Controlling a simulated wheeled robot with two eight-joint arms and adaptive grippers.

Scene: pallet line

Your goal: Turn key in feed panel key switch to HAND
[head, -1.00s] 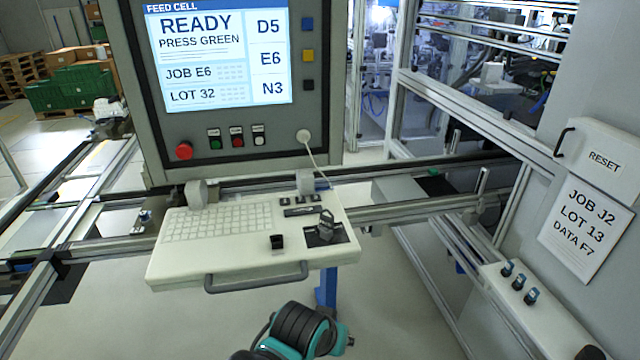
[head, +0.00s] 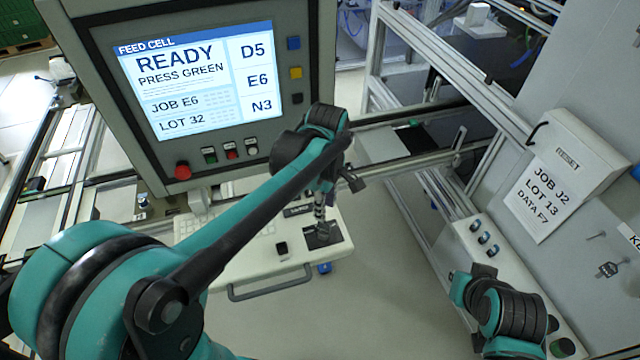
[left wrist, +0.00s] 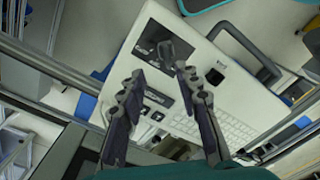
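The feed panel's shelf (head: 290,265) carries a dark key switch plate (head: 332,238) at its right front. The plate shows in the left wrist view (left wrist: 152,36), where a dark key-like piece (left wrist: 179,47) stands on it. My left gripper (head: 320,228) is over the plate and hides most of that piece in the head view. In the left wrist view my left gripper (left wrist: 160,72) is open, its fingertips apart with nothing between them, close to the key-like piece. Switch position marks are too small to read. My right arm's wrist shows at lower right; its fingers are hidden.
The feed screen (head: 200,80) stands behind the shelf, with a red button (head: 183,171) below it. A handle (head: 270,284) runs along the shelf front.

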